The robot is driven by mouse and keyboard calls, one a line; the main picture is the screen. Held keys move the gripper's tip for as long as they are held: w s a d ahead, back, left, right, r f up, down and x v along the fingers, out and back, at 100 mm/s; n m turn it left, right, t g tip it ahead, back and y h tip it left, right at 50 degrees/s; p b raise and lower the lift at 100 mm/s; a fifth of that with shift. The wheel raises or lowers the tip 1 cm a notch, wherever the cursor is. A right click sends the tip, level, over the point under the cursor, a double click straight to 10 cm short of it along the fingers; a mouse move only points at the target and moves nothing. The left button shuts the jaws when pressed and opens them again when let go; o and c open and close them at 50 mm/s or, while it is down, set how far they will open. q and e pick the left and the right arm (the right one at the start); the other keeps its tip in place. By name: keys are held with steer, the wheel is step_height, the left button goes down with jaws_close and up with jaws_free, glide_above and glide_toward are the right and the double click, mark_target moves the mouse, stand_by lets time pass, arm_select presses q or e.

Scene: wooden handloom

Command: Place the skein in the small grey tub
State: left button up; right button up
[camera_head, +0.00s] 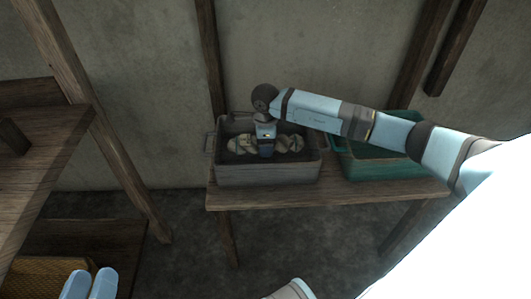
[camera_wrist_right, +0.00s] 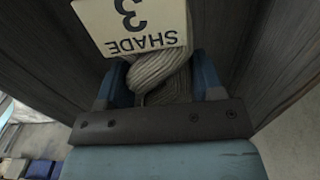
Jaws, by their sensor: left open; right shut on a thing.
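The cream skein (camera_head: 240,144) is within the walls of the grey tub (camera_head: 262,174), which stands on a wooden bench. My right gripper (camera_head: 266,152) reaches down into the tub from above and is shut on the middle of the skein. In the right wrist view the grey strands (camera_wrist_right: 165,72) lie between the two blue fingers of this gripper (camera_wrist_right: 161,82), with a white tag reading "SHADE 3" (camera_wrist_right: 133,24). I cannot tell whether the skein touches the tub floor. My left gripper (camera_head: 89,284) is open and empty at the bottom left, far from the tub.
A green tub (camera_head: 378,166) stands right of the grey tub on the same bench (camera_head: 300,193), partly behind my right arm. A wooden loom frame (camera_head: 110,150) rises at the left. A woven yellowish thing (camera_head: 42,277) lies near my left gripper.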

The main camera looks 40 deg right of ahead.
arm_select(q)
steer(key=shift+f+g+b, duration=0.45)
steer(key=shift+f+g, duration=0.05)
steer(key=shift+f, duration=0.4)
arm_select(e)
steer(key=shift+f, duration=1.75)
steer(key=shift+f, duration=0.2)
steer(key=o, duration=1)
steer(key=shift+r, duration=0.1)
step_height(320, 180, up, 12)
steer(key=p, duration=0.4)
steer(key=shift+r+p, duration=0.1)
steer(key=shift+p, duration=0.2)
arm_select(q)
step_height(320, 180, up, 7)
steer(key=t, duration=0.2)
steer(key=shift+a+f+n+t, duration=0.2)
steer(key=shift+n+t, duration=0.1)
steer(key=shift+t, duration=0.1)
